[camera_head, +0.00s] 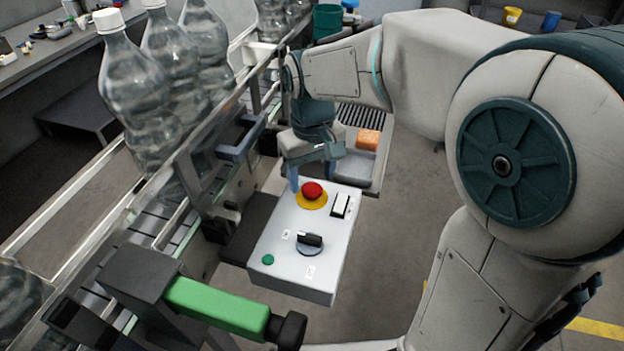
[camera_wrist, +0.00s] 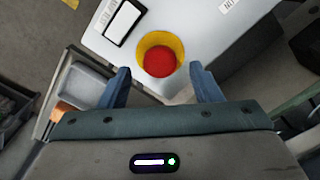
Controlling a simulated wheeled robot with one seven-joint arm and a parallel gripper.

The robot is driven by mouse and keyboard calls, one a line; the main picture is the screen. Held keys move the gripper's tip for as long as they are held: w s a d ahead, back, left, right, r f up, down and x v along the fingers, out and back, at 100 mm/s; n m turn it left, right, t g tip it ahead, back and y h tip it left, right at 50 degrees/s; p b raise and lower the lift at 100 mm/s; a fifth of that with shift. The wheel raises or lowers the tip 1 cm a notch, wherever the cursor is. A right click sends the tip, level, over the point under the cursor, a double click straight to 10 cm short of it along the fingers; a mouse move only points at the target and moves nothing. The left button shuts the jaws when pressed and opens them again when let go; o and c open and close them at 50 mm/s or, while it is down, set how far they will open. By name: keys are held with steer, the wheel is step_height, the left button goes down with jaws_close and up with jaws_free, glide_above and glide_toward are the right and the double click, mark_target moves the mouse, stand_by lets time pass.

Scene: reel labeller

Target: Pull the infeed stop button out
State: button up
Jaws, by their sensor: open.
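The infeed stop button (camera_head: 312,191) is a red mushroom head on a yellow ring, on top of a pale control box (camera_head: 277,252). In the wrist view the red button (camera_wrist: 160,63) lies just beyond and between the two blue fingertips (camera_wrist: 164,82). My gripper (camera_head: 301,183) hangs over the far edge of the box, beside the button. Its fingers are apart, with a gap on both sides of the red head and nothing held. I cannot tell from these views whether the button is in or out.
The box also carries a black rotary knob (camera_head: 309,243), a green button (camera_head: 268,260) and a white rocker switch (camera_head: 340,205). A green-handled part (camera_head: 215,306) stands in front. Large clear bottles (camera_head: 150,85) line the conveyor at left. A tray with an orange block (camera_head: 368,139) is behind.

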mark_target(313, 188)
steer(key=shift+f, duration=1.15)
jaws_close()
steer(key=shift+r+p, duration=0.4)
steer(key=shift+r, duration=0.35)
jaws_free()
step_height(313, 188, up, 14)
steer(key=shift+f+b, duration=0.15)
steer(key=shift+b, duration=0.15)
steer(key=shift+d, duration=0.1)
